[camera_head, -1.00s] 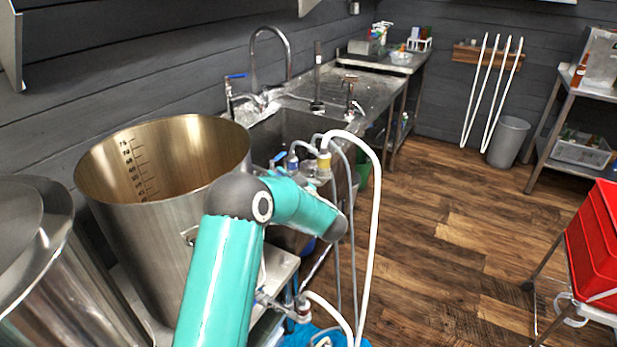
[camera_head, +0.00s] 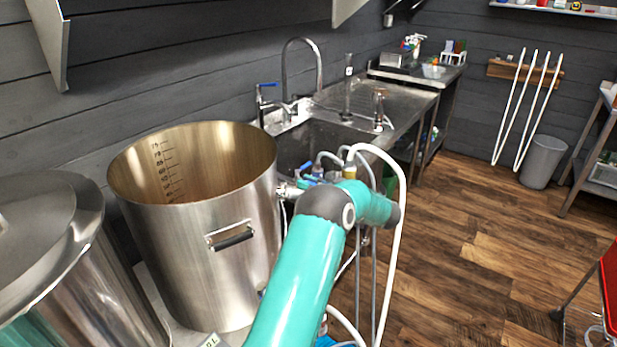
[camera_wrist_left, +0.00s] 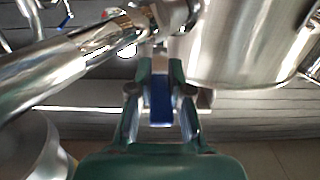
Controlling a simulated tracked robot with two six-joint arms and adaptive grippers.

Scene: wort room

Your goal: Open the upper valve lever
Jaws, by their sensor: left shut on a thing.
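In the left wrist view my left gripper (camera_wrist_left: 160,72) is shut on a blue lever handle (camera_wrist_left: 160,105), which sits between its two fingers. Shiny metal valve fittings (camera_wrist_left: 172,14) lie just beyond the fingertips. In the head view my teal left arm reaches in front of the open steel pot (camera_head: 190,265), and its gripper and the blue handle are hidden behind the arm. A metal fitting (camera_head: 288,191) shows at the pot's right side, partly covered by the arm. I cannot tell the lever's exact angle. My right gripper is in neither view.
A lidded steel vessel (camera_head: 75,285) stands at the left. White hoses (camera_head: 398,240) hang close to the right of my arm. A sink (camera_head: 300,142) with a tall tap (camera_head: 320,70) is behind. The wooden floor (camera_head: 470,260) at the right is mostly clear.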

